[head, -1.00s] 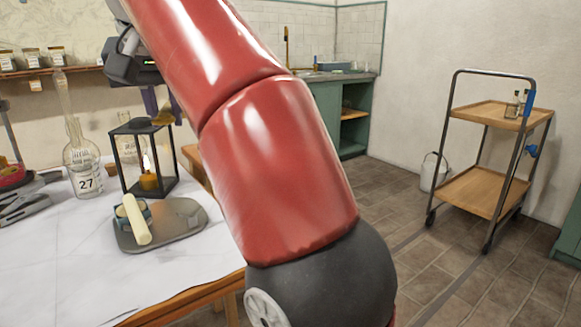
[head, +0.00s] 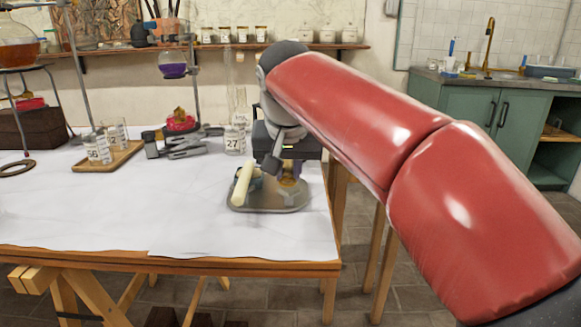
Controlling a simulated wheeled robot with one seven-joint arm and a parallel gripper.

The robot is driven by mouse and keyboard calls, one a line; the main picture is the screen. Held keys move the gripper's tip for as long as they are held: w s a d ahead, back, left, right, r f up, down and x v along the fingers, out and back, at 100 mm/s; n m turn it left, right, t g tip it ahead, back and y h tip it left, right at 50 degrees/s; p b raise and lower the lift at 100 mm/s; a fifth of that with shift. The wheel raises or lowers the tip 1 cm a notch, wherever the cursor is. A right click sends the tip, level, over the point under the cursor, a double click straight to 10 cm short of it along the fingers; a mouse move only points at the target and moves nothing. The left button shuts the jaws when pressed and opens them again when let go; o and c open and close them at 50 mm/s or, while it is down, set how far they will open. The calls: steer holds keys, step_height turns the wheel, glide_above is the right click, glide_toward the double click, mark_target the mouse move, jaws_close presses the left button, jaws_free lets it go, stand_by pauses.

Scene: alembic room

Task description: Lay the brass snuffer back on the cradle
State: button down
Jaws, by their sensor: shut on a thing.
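My gripper (head: 291,170) is over the right part of a grey tray (head: 238,206) near the table's right end. It points down and is shut on the brass snuffer (head: 289,187), a small golden piece low between and under the fingers. I cannot tell whether the snuffer touches the tray. A cream, rod-like piece (head: 242,184) leans on a small blue-grey holder (head: 257,182) at the tray's left. I cannot make out clearly which part is the cradle. My gripper and arm hide the area behind the tray.
A flask marked 27 (head: 235,140) stands behind the tray to the left. Grey metal tools (head: 185,147) and a wooden tray (head: 108,160) with beakers are farther left. The white tabletop (head: 150,215) at the front is clear. A green cabinet (head: 480,110) stands at the back right.

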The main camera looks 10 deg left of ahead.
mark_target(289, 178)
steer(key=shift+f+b, duration=1.7)
steer(key=shift+b, duration=0.05)
steer(key=shift+f+b, duration=0.6)
steer(key=shift+f, duration=0.3)
steer(key=shift+f, duration=0.15)
steer(key=c, duration=1.3)
jaws_free()
steer(key=shift+o, duration=0.2)
steer(key=p+v, duration=0.2)
steer(key=v, duration=0.5)
steer(key=shift+r, duration=0.25)
steer(key=s+d+f+m+h, duration=0.1)
steer(key=s+d+f, duration=0.25)
steer(key=d, duration=0.65)
steer(key=s+d+f, duration=0.3)
steer(key=d+f, duration=0.1)
steer(key=d, duration=0.5)
steer(key=s+d+f+m+p, duration=0.1)
steer(key=s+d+f, duration=0.8)
steer(key=s+f, duration=0.2)
step_height(289, 178, down, 2)
steer(key=shift+d+f+m+t, duration=0.25)
steer(key=shift+d+m+t, duration=0.05)
steer(key=shift+d, duration=0.1)
